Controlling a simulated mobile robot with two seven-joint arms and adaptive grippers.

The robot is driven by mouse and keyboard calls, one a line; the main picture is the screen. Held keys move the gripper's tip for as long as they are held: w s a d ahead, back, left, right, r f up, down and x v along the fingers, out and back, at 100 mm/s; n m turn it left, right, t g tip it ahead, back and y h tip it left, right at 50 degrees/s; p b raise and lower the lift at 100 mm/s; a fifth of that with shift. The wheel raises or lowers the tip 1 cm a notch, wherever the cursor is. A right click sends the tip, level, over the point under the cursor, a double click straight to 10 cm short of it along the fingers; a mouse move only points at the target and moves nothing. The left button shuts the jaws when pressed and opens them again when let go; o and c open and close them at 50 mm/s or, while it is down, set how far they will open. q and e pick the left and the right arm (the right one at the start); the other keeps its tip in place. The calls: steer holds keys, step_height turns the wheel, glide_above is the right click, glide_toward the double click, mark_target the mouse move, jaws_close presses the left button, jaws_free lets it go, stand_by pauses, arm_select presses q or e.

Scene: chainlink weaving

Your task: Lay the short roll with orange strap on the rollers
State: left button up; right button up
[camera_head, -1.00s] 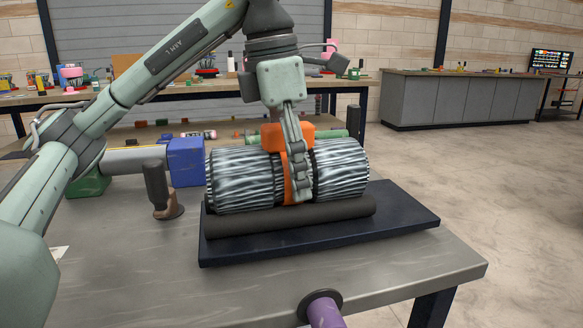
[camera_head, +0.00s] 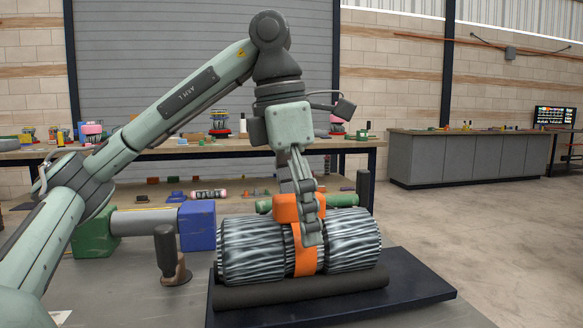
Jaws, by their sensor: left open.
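The short roll (camera_head: 252,252) is a ribbed grey-and-white cylinder with an orange strap (camera_head: 305,262) around its middle. It lies lengthwise behind and against the dark front roller (camera_head: 300,291) on a black base (camera_head: 425,288); any rear roller is hidden behind it. An orange block (camera_head: 286,208) sits at the top of the strap. My left gripper (camera_head: 307,222) points down over the strap from above, open, with its near finger in front of the strap's upper part. Its far finger is mostly hidden. My right gripper is not in view.
A blue block (camera_head: 197,226), a green block (camera_head: 95,236) and a dark upright handle (camera_head: 167,256) stand left of the roll. A green cylinder (camera_head: 340,200) lies behind it. A back bench (camera_head: 170,151) holds several small items. The floor at right is clear.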

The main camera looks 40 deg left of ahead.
arm_select(q)
steer(key=r, duration=0.5)
steer(key=s+r, duration=0.1)
steer(key=r, duration=0.2)
steer(key=shift+a+r, duration=0.15)
steer(key=shift+a, duration=0.25)
